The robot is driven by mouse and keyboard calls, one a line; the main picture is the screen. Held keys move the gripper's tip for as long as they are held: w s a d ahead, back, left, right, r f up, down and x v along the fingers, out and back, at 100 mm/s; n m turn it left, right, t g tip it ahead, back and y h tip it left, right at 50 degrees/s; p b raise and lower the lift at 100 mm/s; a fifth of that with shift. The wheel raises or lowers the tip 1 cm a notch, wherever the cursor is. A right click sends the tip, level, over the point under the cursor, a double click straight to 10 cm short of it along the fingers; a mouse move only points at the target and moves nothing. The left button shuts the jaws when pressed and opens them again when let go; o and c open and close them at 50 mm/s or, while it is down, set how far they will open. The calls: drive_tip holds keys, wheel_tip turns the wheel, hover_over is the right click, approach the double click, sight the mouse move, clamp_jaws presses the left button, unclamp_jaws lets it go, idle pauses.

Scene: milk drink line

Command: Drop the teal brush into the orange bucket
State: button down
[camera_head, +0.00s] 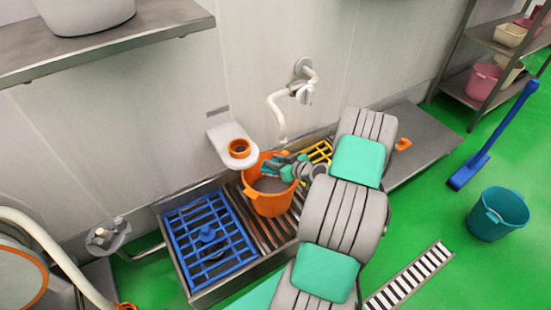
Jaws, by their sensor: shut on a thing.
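The orange bucket (268,204) stands upright on the slatted metal stand, below the wall tap. My gripper (284,168) is over the bucket's right rear rim, reaching in from the right. It is shut on a small teal thing, which looks like the teal brush (279,160). The brush is mostly hidden by the jaws, and part of it lies over the bucket's opening. I cannot tell whether it touches the rim. The bucket's inside looks grey, and its right side is near my arm.
A blue grate (183,222) lies left of the bucket, with a yellow grate (318,152) behind my wrist. A white wall bracket with an orange ring (239,148) and a white tap (277,108) are close behind. A teal bucket (497,214) and blue broom (490,143) are far right.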

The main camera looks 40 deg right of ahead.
drive_tip(key=shift+d+f, duration=0.1)
drive_tip(key=shift+f, duration=0.1)
drive_tip(key=c, duration=1.1)
unclamp_jaws()
drive_tip(key=p+v, duration=0.2)
drive_tip(key=v, duration=0.5)
drive_tip(key=shift+s+r, duration=0.15)
drive_tip(key=shift+s, duration=0.25)
